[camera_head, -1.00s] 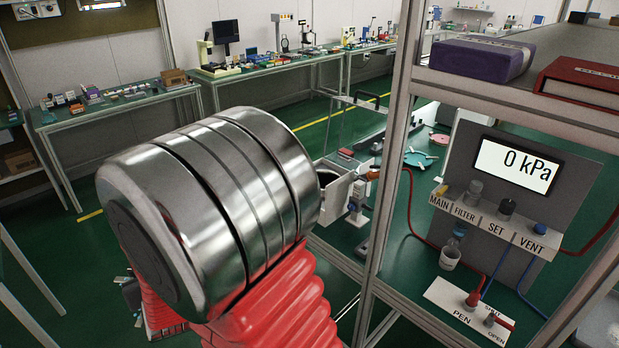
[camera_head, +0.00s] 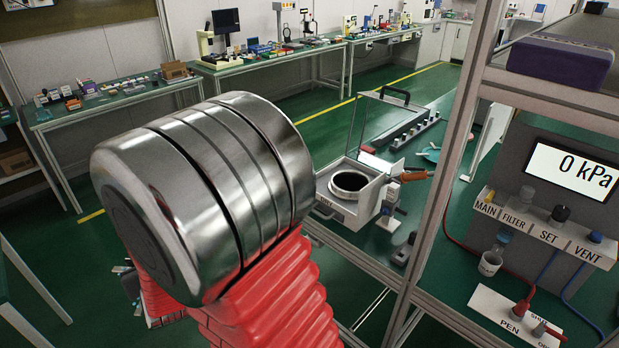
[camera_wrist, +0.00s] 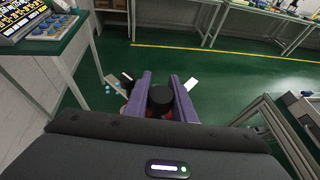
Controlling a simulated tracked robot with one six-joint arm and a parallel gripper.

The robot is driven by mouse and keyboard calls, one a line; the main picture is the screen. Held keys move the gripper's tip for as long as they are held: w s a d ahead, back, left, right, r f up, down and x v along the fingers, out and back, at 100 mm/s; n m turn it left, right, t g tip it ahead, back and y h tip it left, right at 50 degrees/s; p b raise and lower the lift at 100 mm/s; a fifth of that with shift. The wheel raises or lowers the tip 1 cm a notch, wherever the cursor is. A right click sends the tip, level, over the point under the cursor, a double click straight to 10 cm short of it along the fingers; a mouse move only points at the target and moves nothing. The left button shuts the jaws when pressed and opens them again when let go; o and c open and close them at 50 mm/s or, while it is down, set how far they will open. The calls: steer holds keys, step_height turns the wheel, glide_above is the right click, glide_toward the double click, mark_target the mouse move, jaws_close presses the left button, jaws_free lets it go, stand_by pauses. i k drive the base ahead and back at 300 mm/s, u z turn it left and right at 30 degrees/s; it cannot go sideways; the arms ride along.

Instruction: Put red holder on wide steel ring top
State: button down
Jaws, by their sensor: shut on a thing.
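In the camera_wrist view, my gripper (camera_wrist: 161,88) has purple fingers closed on a black knob (camera_wrist: 160,100). A little red shows below the knob, which fits the red holder, mostly hidden by the fingers and wrist. The held thing is over the green floor. In the camera_head view, a white box (camera_head: 340,212) stands on the green bench with a round steel-rimmed opening (camera_head: 350,192), dark inside. It may be the wide steel ring, but I cannot be sure. My gripper is hidden behind my arm there.
A grey metal frame post (camera_head: 440,180) stands right of the white box. A clear hinged cover (camera_head: 372,122) rises behind it. The vacuum panel (camera_head: 565,170) reads 0 kPa at right. In the camera_wrist view, a bench (camera_wrist: 50,45) is at upper left and open floor lies ahead.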

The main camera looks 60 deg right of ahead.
mark_target(350, 184)
steer(key=z, duration=0.05)
steer(key=i, duration=0.85)
steer(key=z, duration=0.1)
